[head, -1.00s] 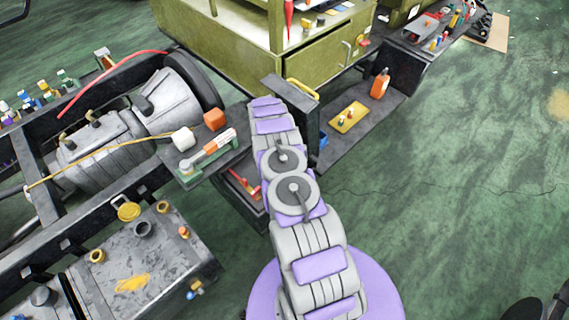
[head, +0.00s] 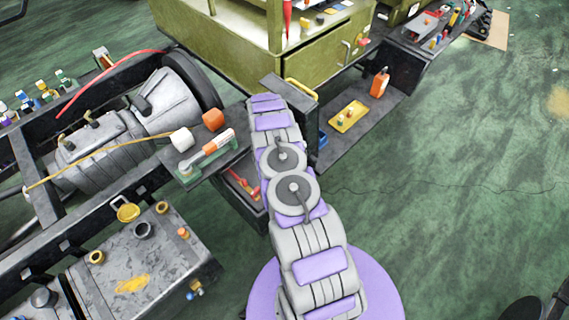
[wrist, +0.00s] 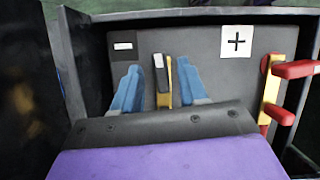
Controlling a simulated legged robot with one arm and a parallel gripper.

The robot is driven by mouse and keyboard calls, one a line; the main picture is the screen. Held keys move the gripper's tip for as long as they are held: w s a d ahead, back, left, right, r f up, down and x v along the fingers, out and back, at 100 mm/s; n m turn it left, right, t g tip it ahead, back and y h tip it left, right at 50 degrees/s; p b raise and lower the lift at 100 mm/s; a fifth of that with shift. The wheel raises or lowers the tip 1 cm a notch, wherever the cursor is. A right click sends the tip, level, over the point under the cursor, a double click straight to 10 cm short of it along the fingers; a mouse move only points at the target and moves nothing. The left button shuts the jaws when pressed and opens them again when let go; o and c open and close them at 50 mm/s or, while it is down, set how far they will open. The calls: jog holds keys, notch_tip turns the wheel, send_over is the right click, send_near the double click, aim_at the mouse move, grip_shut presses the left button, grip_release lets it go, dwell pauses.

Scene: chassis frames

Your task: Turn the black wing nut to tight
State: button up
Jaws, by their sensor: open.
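In the wrist view the black wing nut (wrist: 161,80) stands upright in front of a yellow strip, near a panel marked with a minus sign (wrist: 123,46). My gripper (wrist: 158,82) has its two blue fingers apart, one on each side of the wing nut. I cannot tell whether either finger touches it. The wing nut's lower part is hidden behind my dark gripper body. In the head view the arm reaches to a dark box (head: 291,92); the gripper and wing nut are hidden there.
A red wing-shaped part (wrist: 293,69) on a yellow strip is at the right, near a plus sign (wrist: 237,42). Dark box walls close in on both sides. In the head view a yellow tray (head: 348,117) and an orange bottle (head: 380,82) stand on a low shelf at the right.

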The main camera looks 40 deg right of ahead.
notch_tip(320, 180, up, 2)
jog(key=shift+s, duration=0.1)
jog(key=s+a+p, duration=0.1)
jog(key=s+a, duration=0.3)
jog(key=s, duration=0.2)
jog(key=s+a+r+p, duration=0.1)
jog(key=s+a, duration=0.3)
jog(key=s, duration=0.3)
jog(key=shift+s+p, duration=0.25)
jog(key=shift+p, duration=0.15)
jog(key=shift+a, duration=0.1)
jog(key=shift+c, duration=0.2)
